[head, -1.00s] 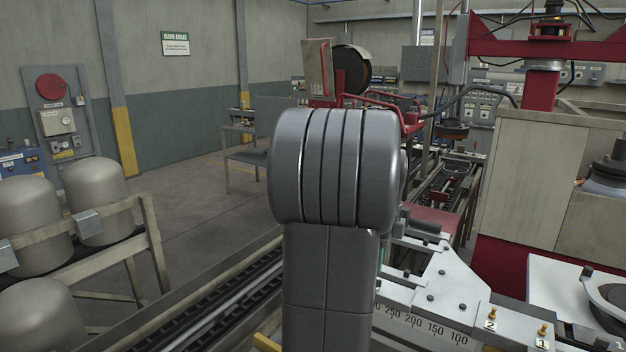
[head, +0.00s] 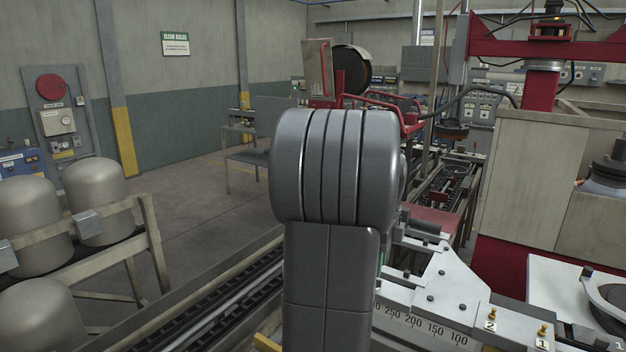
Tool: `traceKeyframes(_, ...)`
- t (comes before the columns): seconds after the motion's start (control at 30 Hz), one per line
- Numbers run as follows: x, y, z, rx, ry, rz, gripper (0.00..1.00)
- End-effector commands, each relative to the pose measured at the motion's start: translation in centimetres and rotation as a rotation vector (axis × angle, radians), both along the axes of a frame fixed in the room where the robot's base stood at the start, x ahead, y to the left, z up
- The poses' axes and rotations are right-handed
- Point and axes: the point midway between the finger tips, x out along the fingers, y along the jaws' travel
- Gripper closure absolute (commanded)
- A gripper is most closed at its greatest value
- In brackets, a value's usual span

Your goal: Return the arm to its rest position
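My grey arm stands upright in the middle of the head view, with its rounded joint at the top. It hides part of the fixture and the conveyor behind it. My gripper is not in view, so I cannot see whether it is open or holds anything.
A white fixture with a printed scale (head: 425,328) lies right of my arm, close to it. A conveyor (head: 215,312) runs behind at lower left. Grey cylinders (head: 97,200) sit on a rack at left. A red-framed machine (head: 545,180) stands at right. Open floor (head: 205,205) shows at centre left.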

Motion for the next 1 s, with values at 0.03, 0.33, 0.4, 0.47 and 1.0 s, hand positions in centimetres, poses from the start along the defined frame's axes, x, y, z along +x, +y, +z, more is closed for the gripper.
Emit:
traceKeyframes(0.03,-0.1,0.0,-1.0,0.001,0.005,0.0,0.69)
traceKeyframes(0.33,0.1,0.0,-4.2,-0.001,-0.002,0.107,0.69)
traceKeyframes(0.4,0.1,0.0,-4.2,0.0,-0.001,0.163,0.69)
traceKeyframes(0.47,0.1,0.0,-4.2,0.0,-0.001,0.212,0.69)
traceKeyframes(1.0,0.4,0.0,-4.2,0.0,-0.001,0.647,0.69)
